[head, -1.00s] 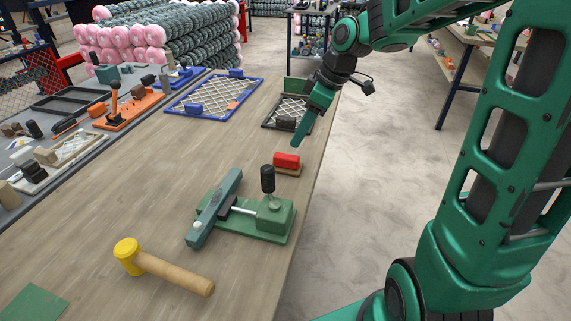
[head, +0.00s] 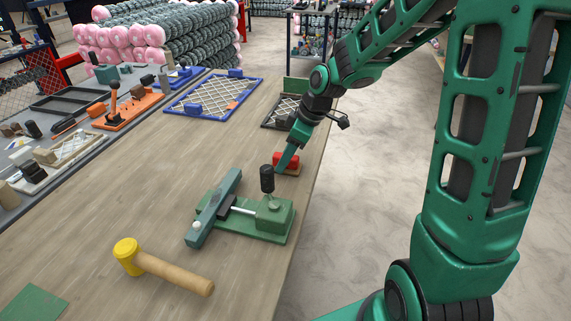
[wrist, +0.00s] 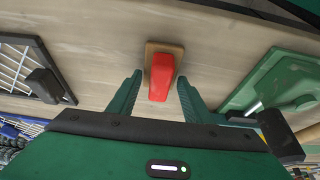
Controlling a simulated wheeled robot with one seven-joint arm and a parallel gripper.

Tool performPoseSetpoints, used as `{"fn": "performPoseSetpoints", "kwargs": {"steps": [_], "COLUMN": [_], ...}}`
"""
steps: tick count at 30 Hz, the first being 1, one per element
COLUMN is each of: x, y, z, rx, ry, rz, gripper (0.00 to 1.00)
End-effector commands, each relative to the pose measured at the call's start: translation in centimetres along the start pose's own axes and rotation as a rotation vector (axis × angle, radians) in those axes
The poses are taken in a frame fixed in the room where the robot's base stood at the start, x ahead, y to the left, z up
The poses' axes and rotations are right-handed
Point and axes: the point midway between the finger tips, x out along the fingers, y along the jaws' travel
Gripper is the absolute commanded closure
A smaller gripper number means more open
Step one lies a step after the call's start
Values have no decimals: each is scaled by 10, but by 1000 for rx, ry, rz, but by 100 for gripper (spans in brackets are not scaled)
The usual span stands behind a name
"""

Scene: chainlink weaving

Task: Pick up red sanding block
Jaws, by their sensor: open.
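The red sanding block (head: 288,158), red on top with a tan base, lies on the wooden table near its right edge, just behind the green clamp. In the wrist view the red sanding block (wrist: 161,76) sits between and slightly beyond my two fingertips. My gripper (head: 284,163) points down at the block, its fingers partly covering it in the head view. In the wrist view my gripper (wrist: 158,84) is open, with a finger on each side and a gap to the block on both sides.
The green clamp (head: 262,218) with a black knob stands close in front of the block. A framed mesh (head: 280,113) lies behind it. A yellow-headed mallet (head: 165,268) lies at the front. The wooden table (head: 125,205) is clear left of the clamp.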

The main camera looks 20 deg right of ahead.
Motion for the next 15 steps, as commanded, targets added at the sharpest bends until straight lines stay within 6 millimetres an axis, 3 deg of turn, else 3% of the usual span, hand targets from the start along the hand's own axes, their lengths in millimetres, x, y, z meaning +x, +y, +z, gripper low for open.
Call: {"fn": "performPoseSetpoints", "kwargs": {"steps": [5,9,15], "x": [0,0,0], "y": [0,0,0], "z": [0,0,0], "rx": [0,0,0], "ry": [0,0,0], "rz": [0,0,0], "gripper": [55,80,81]}}
